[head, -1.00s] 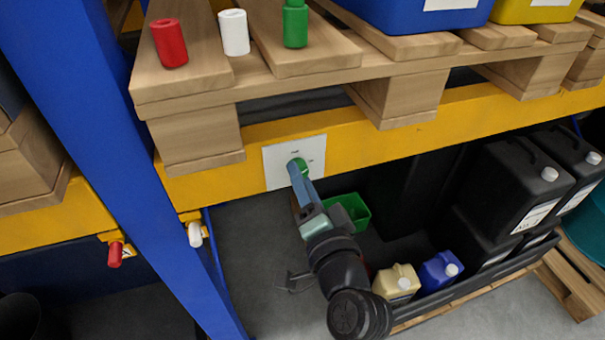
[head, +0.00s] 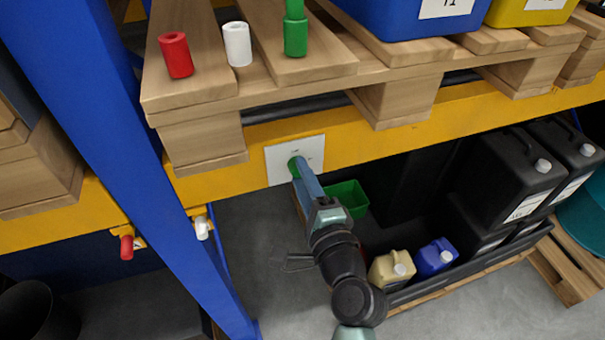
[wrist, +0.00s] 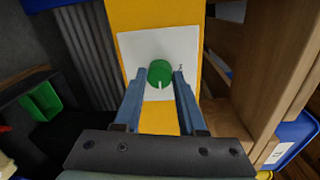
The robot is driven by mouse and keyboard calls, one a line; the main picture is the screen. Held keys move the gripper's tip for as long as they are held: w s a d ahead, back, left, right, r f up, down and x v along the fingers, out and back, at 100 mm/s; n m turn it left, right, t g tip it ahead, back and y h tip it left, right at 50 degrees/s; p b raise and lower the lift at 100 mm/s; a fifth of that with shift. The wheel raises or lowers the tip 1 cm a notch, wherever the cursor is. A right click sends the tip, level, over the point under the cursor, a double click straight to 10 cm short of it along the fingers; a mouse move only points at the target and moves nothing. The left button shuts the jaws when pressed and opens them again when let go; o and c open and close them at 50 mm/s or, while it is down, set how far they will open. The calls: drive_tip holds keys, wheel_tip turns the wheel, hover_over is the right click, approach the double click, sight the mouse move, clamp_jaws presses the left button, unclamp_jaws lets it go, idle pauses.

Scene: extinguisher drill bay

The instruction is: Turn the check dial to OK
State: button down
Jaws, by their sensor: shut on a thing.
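The check dial is a green round knob (wrist: 160,73) with a pale pointer mark, set on a white plate (head: 310,153) on the yellow beam. In the head view the green dial (head: 294,167) is partly covered by my fingers. My gripper (head: 301,176) reaches the dial from below and in front. In the wrist view my gripper (wrist: 164,80) has one blue finger on each side of the dial, closed on it. The pointer mark shows toward the bottom of the wrist picture. The plate's small lettering is too small to read.
A wooden pallet (head: 280,90) with red, white and green cylinders overhangs the beam. A blue upright post (head: 130,150) stands left. Below are a green bin (head: 348,197), a beige jug (head: 391,269), a blue jug (head: 434,257) and black canisters (head: 520,175).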

idle(0.5)
drive_tip(key=shift+c, duration=2.4)
unclamp_jaws()
drive_tip(key=b+v, duration=0.4)
drive_tip(key=v, duration=0.9)
drive_tip(key=shift+f, duration=0.1)
